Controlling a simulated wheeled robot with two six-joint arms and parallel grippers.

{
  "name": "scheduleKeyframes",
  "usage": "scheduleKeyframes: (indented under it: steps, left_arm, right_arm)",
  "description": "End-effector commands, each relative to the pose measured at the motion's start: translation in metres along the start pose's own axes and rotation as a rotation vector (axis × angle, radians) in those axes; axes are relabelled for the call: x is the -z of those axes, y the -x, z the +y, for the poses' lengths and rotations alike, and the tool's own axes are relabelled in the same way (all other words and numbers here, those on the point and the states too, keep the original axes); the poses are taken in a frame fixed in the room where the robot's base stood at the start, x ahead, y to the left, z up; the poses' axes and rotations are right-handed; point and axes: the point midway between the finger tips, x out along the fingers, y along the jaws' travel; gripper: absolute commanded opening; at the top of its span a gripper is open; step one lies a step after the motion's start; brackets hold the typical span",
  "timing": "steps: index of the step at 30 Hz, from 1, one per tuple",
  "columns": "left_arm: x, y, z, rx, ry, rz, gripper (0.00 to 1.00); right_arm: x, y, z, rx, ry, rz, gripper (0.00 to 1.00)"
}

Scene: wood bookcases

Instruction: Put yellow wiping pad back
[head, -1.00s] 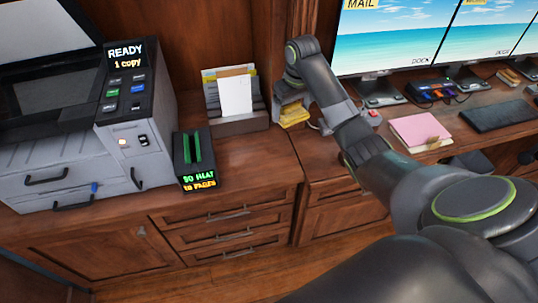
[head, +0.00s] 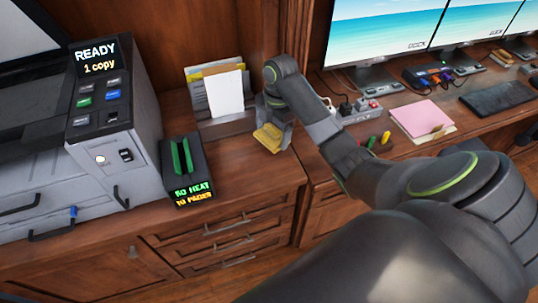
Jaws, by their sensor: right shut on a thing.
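The yellow wiping pad (head: 270,137) is at the end of my right arm, low over the wood counter beside the paper holder. My right gripper (head: 272,122) points down and is shut on the pad. The arm's wrist hides part of the jaws, and I cannot tell whether the pad touches the counter. My left gripper is not in view.
A paper holder (head: 226,125) stands at the back, left of my right gripper. A small black device with green slots (head: 185,175) and a copier (head: 120,120) stand further left. Right of my arm are markers (head: 373,141), a pink folder (head: 420,118), a keyboard (head: 497,98) and monitors (head: 385,30).

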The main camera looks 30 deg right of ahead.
Motion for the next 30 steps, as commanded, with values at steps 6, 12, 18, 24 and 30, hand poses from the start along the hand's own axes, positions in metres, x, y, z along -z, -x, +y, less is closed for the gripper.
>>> scheduleKeyframes:
  steps: [6, 12, 18, 24, 30]
  left_arm:
    - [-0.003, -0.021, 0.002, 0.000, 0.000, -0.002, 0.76]
    - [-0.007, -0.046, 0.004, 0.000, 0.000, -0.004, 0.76]
    - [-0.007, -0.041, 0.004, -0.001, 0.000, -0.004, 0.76]
    - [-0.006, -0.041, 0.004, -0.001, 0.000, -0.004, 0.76]
    - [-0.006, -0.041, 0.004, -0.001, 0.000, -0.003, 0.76]
  right_arm:
    - [-0.002, -0.021, -0.001, 0.002, 0.011, 0.000, 0.59]
    - [-0.006, -0.053, -0.001, 0.002, 0.009, 0.000, 0.59]
    - [-0.008, -0.067, -0.001, 0.003, 0.008, 0.001, 0.59]
    - [-0.011, -0.095, -0.001, 0.005, 0.007, 0.001, 0.59]
    - [-0.012, -0.099, 0.000, 0.001, 0.010, -0.001, 0.59]
